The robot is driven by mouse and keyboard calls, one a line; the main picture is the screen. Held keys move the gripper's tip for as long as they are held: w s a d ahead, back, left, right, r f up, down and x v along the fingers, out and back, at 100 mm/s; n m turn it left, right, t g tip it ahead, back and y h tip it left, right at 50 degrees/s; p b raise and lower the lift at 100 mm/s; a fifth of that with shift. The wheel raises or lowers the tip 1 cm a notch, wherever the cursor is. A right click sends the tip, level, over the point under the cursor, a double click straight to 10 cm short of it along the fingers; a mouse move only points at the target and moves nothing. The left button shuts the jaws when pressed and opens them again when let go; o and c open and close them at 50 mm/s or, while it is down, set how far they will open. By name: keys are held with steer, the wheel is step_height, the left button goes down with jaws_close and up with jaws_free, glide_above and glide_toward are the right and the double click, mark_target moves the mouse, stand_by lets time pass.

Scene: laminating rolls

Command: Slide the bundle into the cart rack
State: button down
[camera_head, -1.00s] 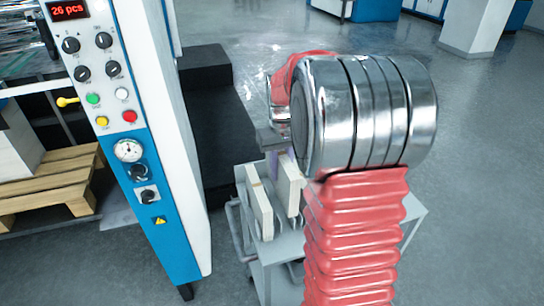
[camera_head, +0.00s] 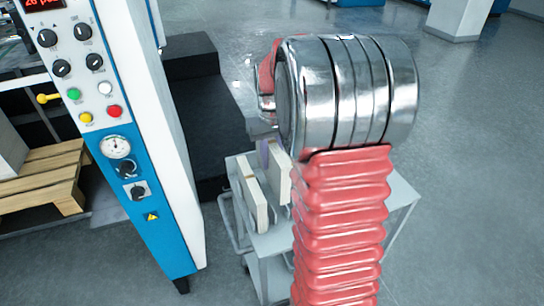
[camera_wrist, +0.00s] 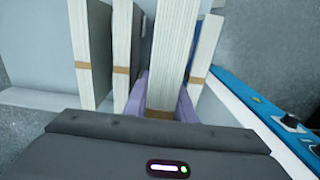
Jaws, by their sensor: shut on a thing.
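My gripper (camera_wrist: 162,102) has purple fingers closed on either side of a white paper bundle (camera_wrist: 168,55) with a brown band near its close end. In the head view my gripper (camera_head: 265,148) is partly hidden by my arm. The cart (camera_head: 268,242) is grey and stands below it. A banded bundle (camera_head: 252,195) stands upright on the cart to the left of my gripper. In the wrist view two bundles (camera_wrist: 85,55) (camera_wrist: 122,50) stand left of the held one and one (camera_wrist: 206,45) stands right. I cannot tell whether the held bundle touches the cart.
A blue and white machine panel (camera_head: 150,215) with knobs stands close left of the cart. A black step-like block (camera_head: 195,95) lies behind it. A wooden pallet (camera_head: 45,180) is at far left. The floor right of the cart is clear.

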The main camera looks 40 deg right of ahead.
steer(key=shift+f, duration=5.35)
steer(key=shift+f, duration=0.1)
steer(key=c, duration=1.4)
jaws_free()
step_height(320, 180, up, 14)
steer(key=shift+f, duration=0.15)
steer(key=shift+s, duration=0.2)
